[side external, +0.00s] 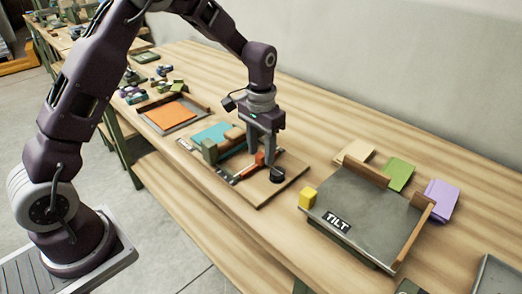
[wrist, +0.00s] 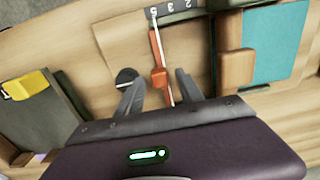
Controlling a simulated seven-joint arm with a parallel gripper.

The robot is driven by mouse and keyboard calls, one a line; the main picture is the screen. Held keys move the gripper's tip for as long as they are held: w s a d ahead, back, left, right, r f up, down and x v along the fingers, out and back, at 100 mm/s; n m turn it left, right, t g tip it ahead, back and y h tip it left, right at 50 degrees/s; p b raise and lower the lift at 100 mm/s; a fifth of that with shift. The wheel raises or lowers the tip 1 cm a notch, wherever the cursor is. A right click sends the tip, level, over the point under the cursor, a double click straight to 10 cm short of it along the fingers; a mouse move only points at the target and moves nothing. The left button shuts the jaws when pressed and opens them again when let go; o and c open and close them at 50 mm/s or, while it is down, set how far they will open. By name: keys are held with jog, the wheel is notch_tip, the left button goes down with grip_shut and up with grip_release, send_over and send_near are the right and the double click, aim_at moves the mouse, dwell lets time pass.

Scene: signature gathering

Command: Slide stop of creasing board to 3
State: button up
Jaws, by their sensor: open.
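The creasing board (side external: 283,187) is a flat wooden panel on the bench. Its orange stop (side external: 259,158) stands up beneath my gripper (side external: 263,147). In the wrist view the orange stop (wrist: 158,75) is a block with a long arm reaching the dark number strip (wrist: 172,9); the arm's tip is by the 5, with 3 and 2 further right. A thin rail runs beside the block. My gripper (wrist: 159,88) is open, with one finger on each side of the block and visible gaps. Contact cannot be seen.
A black knob (side external: 277,175) sits on the board close to my fingers. Wooden blocks and a teal sheet (side external: 212,132) are at the board's other end. A grey TILT tray (side external: 365,215) with a yellow block (side external: 307,198) stands at right.

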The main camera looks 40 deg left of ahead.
jog(key=shift+f, duration=0.2)
grip_shut()
jog(key=shift+r, duration=0.1)
dwell(1.2)
